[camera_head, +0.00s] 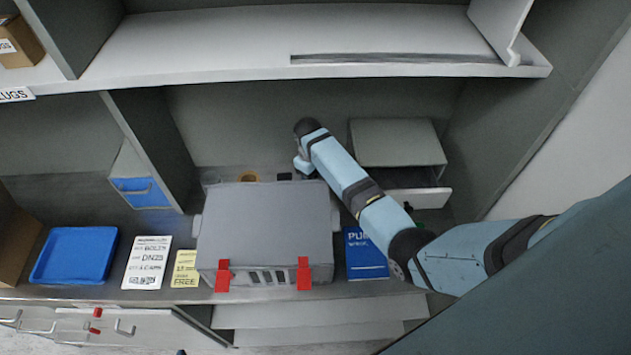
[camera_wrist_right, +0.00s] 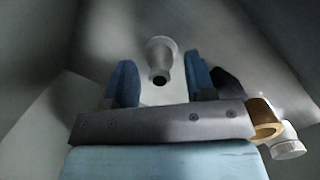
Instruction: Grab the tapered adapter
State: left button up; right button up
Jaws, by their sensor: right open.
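The tapered adapter (camera_wrist_right: 160,54) is a pale grey, flared piece with a dark opening at its narrow end. In the right wrist view it lies between and slightly beyond the blue fingers of my right gripper (camera_wrist_right: 160,78). The fingers are apart, with visible gaps on both sides of it. In the head view my right arm reaches in from the right to the space behind the grey case, and the gripper (camera_head: 304,164) shows only in part. I cannot make out the adapter there. My left gripper is not in view.
A brass ring (camera_wrist_right: 264,118) and a white fitting (camera_wrist_right: 288,142) lie just right of my gripper. The grey case (camera_head: 262,225) with red latches stands in front of it. A small drawer unit (camera_head: 398,142) has its drawer open. A blue tray (camera_head: 75,254) is at left.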

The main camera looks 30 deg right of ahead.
jog(key=shift+f, duration=0.15)
grip_shut()
dwell(0.4)
